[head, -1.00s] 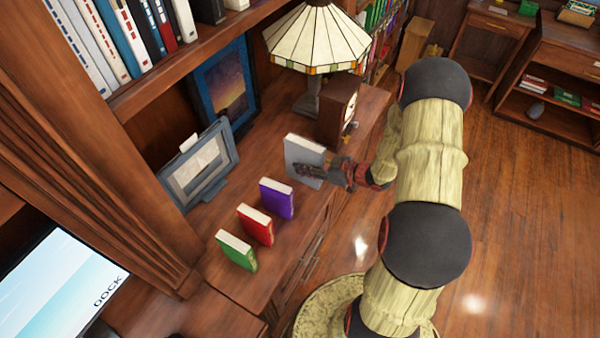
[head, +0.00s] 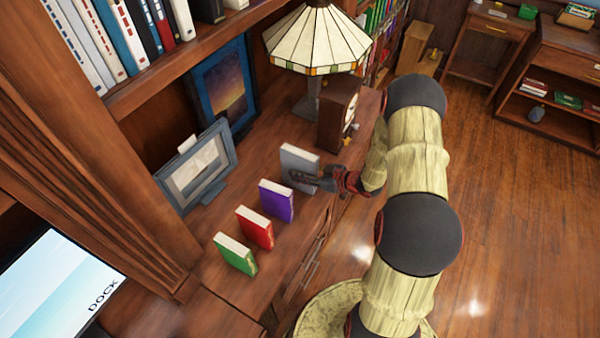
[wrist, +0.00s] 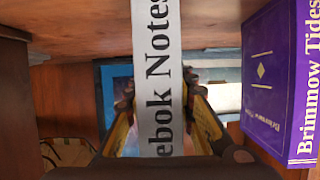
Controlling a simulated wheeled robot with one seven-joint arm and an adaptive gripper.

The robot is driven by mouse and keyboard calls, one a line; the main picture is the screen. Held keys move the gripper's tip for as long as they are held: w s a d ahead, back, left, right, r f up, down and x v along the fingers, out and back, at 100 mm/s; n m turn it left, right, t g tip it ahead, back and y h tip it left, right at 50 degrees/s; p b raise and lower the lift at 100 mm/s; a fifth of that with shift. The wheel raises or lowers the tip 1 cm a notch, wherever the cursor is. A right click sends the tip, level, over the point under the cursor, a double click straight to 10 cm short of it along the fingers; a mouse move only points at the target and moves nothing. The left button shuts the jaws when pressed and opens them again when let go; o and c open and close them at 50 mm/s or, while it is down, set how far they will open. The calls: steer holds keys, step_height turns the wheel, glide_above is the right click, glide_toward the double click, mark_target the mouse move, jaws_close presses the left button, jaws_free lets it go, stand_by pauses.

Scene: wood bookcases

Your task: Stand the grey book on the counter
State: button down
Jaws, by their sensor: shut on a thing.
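The grey book (head: 299,165) is upright at the counter, between the purple book and the clock in the head view. My gripper (head: 307,180) is shut on it from the front edge of the counter. In the wrist view the grey book (wrist: 157,75) shows its pale spine with black lettering, between the two fingers of my gripper (wrist: 158,105). The wooden counter (head: 245,285) runs below. I cannot tell whether the book's bottom edge touches the counter, as the gripper and the angle hide it.
The purple book (head: 277,201), red book (head: 255,228) and green book (head: 235,255) stand in a row to the left. The clock (head: 338,113) and lamp (head: 318,40) stand to the right. Picture frames (head: 198,166) stand behind. A gap separates the grey and purple books.

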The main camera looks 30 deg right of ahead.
mark_target(316, 175)
steer(key=c, duration=1.5)
jaws_free()
steer(key=shift+f, duration=0.15)
steer(key=shift+r, duration=0.25)
steer(key=p+v, duration=0.2)
steer(key=v, duration=0.9)
steer(key=shift+s+d, duration=0.3)
steer(key=shift+s, duration=0.1)
